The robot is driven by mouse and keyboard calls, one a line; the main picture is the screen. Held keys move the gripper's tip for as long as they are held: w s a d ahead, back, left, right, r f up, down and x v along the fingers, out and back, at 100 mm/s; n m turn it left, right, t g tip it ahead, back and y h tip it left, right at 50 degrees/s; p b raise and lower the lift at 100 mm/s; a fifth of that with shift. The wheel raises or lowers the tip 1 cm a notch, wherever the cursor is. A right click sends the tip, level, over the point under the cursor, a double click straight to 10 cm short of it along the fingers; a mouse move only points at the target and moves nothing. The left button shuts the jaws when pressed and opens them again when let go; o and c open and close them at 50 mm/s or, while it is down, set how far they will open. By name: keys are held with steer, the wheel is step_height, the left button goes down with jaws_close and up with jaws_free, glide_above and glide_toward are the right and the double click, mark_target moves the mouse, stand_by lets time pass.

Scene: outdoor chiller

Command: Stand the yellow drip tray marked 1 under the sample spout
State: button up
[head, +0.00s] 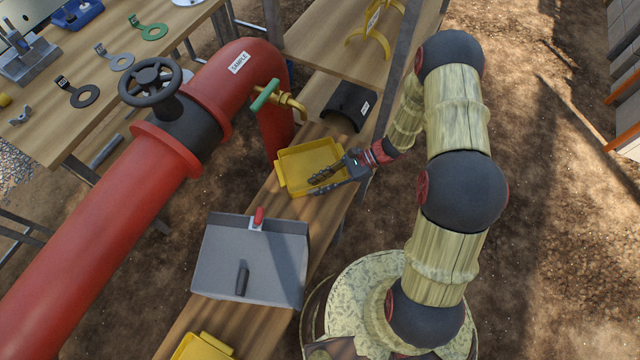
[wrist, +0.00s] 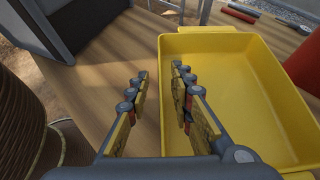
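A yellow tray (head: 296,160) sits upright on the wooden bench below the brass sample spout (head: 292,102), which has a green handle. I cannot read a number on it. It also fills the right of the wrist view (wrist: 235,90) and looks empty. My gripper (head: 313,186) is at the tray's near right side. In the wrist view my gripper (wrist: 160,70) has its fingers apart, one over the tray's inside and one outside, with the tray's side wall between them. I cannot tell whether they touch it. A second yellow tray (head: 201,347) is partly cut off at the bottom edge.
A grey box (head: 250,262) with a red catch stands on the bench nearer me. A black curved cover (head: 348,103) lies beyond the tray. The red pipe (head: 95,245) with a black valve wheel (head: 150,82) runs along the left. A yellow stand (head: 375,30) is behind.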

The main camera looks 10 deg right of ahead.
steer(key=p+v, duration=0.3)
steer(key=v, duration=0.9)
steer(key=s+a+r+n+h, duration=0.15)
steer(key=r+n+h, duration=0.3)
steer(key=r, duration=0.75)
steer(key=s+r+n+h, duration=0.25)
steer(key=r+n, duration=0.25)
steer(key=r, duration=0.7)
steer(key=s+r+n+t+h, duration=0.5)
steer(key=s+r, duration=0.7)
steer(key=r, duration=0.3)
steer(key=shift+s+d+r+n+t, duration=0.35)
steer(key=shift+n+t, duration=0.55)
steer(key=shift+n, duration=0.15)
